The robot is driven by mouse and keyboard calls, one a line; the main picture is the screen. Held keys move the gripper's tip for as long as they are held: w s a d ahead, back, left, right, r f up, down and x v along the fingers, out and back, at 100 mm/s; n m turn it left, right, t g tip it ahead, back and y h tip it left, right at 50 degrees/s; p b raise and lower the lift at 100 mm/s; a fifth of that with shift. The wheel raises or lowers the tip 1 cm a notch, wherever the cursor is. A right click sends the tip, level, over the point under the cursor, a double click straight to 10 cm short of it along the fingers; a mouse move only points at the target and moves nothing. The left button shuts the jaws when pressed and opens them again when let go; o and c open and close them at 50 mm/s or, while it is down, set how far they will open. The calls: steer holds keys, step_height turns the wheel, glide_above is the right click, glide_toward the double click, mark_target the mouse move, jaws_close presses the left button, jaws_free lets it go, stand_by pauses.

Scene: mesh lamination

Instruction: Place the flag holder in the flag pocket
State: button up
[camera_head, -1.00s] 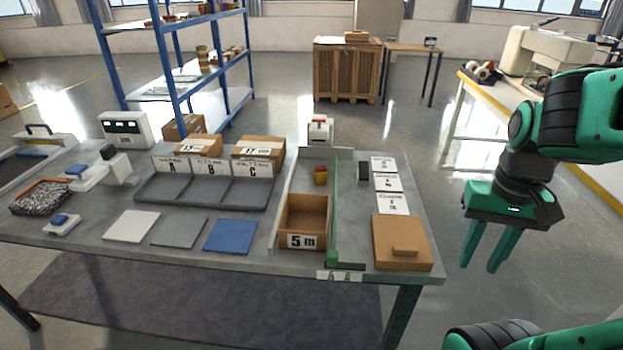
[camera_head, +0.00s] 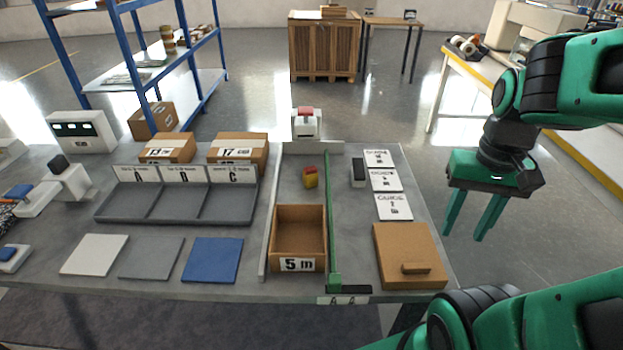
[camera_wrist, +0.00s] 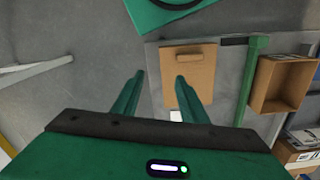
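My gripper (camera_head: 465,236) is open and empty, its two green fingers apart and pointing down over the floor to the right of the table. In the wrist view my gripper (camera_wrist: 160,78) also shows nothing between its fingers. I cannot tell for sure which thing is the flag holder or the flag pocket. A small yellow and red piece (camera_head: 310,178) stands behind the open box marked 5 m (camera_head: 300,235). A small dark upright block (camera_head: 358,173) stands right of the long green bar (camera_head: 335,220). My gripper is well apart from all of these.
Left are grey bins (camera_head: 175,205) marked A, B, C and flat sheets (camera_head: 212,260).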

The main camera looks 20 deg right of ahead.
steer(key=shift+w+r+n, duration=0.25)
steer(key=shift+r+n, duration=0.35)
steer(key=shift+r, duration=0.15)
steer(key=n+y, duration=0.3)
steer(key=n, duration=2.1)
glide_above(311, 172)
steer(key=d, duration=0.2)
step_height(311, 172, down, 8)
steer(key=r, duration=0.1)
steer(key=shift+x, duration=2.75)
jaws_close()
steer(key=shift+w+r, duration=0.1)
steer(key=shift+r, duration=0.05)
